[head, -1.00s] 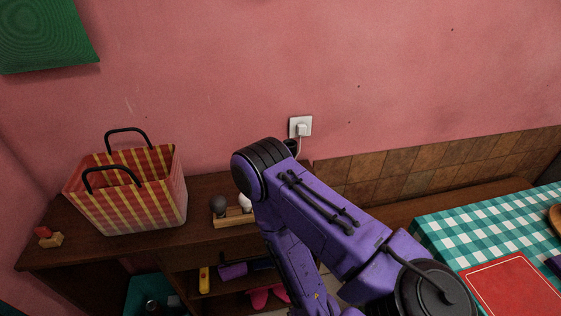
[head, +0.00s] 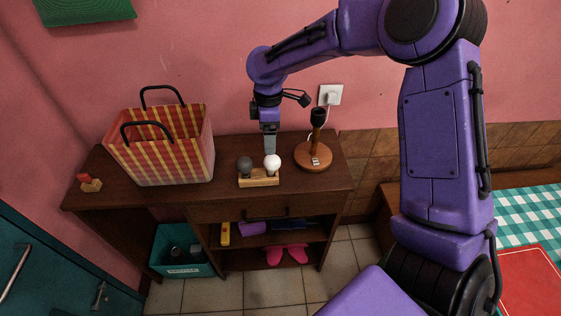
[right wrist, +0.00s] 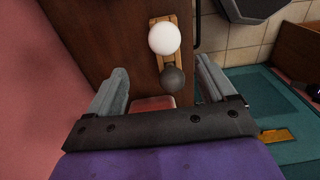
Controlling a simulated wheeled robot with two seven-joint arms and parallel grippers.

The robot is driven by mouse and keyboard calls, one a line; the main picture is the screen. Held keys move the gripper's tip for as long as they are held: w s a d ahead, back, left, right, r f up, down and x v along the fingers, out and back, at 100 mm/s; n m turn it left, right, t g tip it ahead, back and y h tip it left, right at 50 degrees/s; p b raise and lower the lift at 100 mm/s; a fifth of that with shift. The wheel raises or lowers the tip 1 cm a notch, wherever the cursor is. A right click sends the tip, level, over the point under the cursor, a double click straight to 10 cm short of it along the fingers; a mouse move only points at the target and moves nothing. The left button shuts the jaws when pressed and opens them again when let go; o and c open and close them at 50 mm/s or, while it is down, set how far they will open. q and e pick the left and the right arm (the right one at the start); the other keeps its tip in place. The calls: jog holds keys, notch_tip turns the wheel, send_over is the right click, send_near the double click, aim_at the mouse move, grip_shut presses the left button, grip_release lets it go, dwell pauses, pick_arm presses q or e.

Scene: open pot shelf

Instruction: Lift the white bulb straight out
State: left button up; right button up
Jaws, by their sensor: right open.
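The white bulb (head: 272,163) stands upright in the right end of a small wooden holder (head: 260,182) on the shelf top. A dark grey bulb (head: 244,164) stands in its left end. My right gripper (head: 270,150) points down just behind and above the white bulb. In the right wrist view the gripper (right wrist: 162,66) is open and empty, its fingers wide apart. There the white bulb (right wrist: 164,38) lies beyond the fingertips and the grey bulb (right wrist: 173,80) shows between the fingers. My left gripper is not in view.
A lamp with a round wooden base (head: 313,157) and black socket stands close to the right of the holder. A checked basket (head: 165,161) with black handles stands to the left. A small red-and-wood toy (head: 90,184) sits at the far left. A wall socket (head: 330,95) is behind.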

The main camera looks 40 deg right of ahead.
aim_at(272, 156)
jog(key=shift+s+d+f, duration=0.35)
jog(key=shift+d+f, duration=0.25)
jog(key=shift+f, duration=0.1)
jog(key=f, duration=0.2)
jog(key=f+p, duration=0.1)
jog(key=f, duration=0.2)
jog(key=a+f+p, duration=0.1)
jog(key=f, duration=0.1)
jog(key=shift+s+f, duration=0.3)
jog(key=shift+f, duration=0.05)
jog(key=shift+w+a+f, duration=0.1)
jog(key=shift+f, duration=0.3)
jog(key=c, duration=0.9)
